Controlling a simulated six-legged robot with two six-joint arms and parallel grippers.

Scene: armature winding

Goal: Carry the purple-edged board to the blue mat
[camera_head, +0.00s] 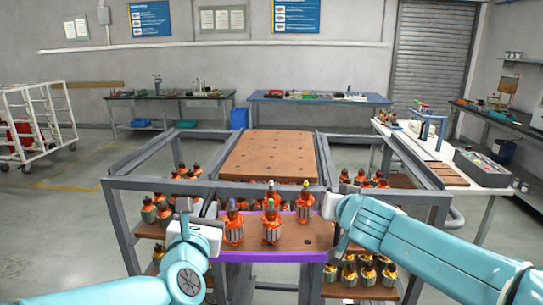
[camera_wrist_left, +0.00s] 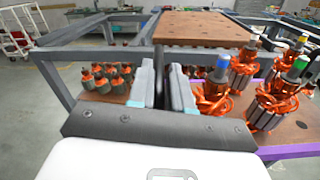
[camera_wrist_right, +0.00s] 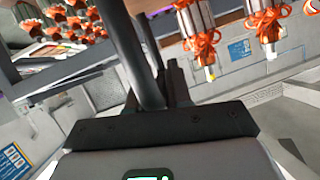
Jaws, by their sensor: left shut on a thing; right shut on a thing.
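The purple-edged board (camera_head: 285,256) is a brown wooden board at front centre, level, between both my grippers. Several orange-wound armatures (camera_head: 271,228) stand upright on it, with coloured tips. Its purple edge also shows in the left wrist view (camera_wrist_left: 290,150). My left gripper (camera_head: 211,212) is shut at the board's left side; in the left wrist view its fingers (camera_wrist_left: 165,88) close around a dark upright bar. My right gripper (camera_head: 337,234) is shut at the board's right side, its grip partly hidden by the arm. I cannot make out a blue mat.
A grey metal frame rack (camera_head: 250,187) surrounds the board, with a bare brown panel (camera_head: 268,155) behind and more armatures (camera_head: 364,270) on lower shelves. A white table (camera_head: 440,150) stands right, a blue bench (camera_head: 320,98) at the back. Open floor lies left.

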